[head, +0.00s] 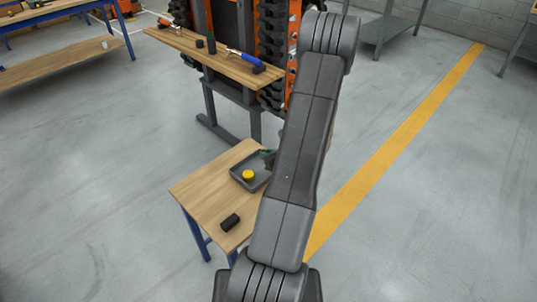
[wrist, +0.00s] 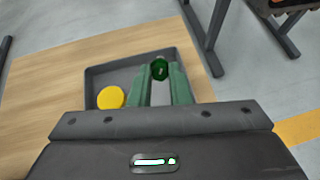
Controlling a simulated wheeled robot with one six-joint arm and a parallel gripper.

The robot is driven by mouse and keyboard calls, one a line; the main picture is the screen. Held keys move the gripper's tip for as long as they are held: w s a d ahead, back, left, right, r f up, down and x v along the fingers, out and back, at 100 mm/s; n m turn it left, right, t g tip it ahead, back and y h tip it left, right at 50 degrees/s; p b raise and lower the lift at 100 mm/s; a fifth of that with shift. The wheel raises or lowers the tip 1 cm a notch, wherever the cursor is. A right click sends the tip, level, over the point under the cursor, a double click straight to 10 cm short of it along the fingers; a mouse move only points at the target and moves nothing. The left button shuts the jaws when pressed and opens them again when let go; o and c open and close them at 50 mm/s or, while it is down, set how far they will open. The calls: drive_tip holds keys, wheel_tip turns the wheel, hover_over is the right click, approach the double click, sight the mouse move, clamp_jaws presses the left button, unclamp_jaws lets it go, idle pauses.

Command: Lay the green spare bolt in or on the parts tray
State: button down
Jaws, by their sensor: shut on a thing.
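The green bolt (wrist: 160,69) is held between the two fingertips of my gripper (wrist: 162,76), its end facing the wrist camera. The grey parts tray (wrist: 98,76) lies behind and below the gripper in the wrist view. The bolt appears over the tray's right part; I cannot tell whether it touches the tray. In the head view the tray (head: 238,168) sits on the small wooden table, and my arm hides its right part. A bit of green shows by the tray's far edge there, with the gripper mostly hidden.
A yellow round piece (wrist: 111,97) lies in the tray's left part. A black block (head: 230,222) lies near the front of the wooden table (head: 205,190). A shelf (head: 215,55) with tools stands behind, before an orange-and-black rack. The table's left side is clear.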

drive_tip(key=shift+f+b, duration=2.35)
drive_tip(key=shift+f, duration=0.35)
drive_tip(key=c, duration=1.3)
unclamp_jaws()
drive_tip(key=shift+r, duration=0.1)
drive_tip(key=p+v, duration=0.1)
drive_tip(key=v, duration=1.2)
drive_tip(key=shift+s+d+r, duration=0.1)
drive_tip(key=shift+s+d, duration=0.1)
drive_tip(key=shift+s, duration=0.1)
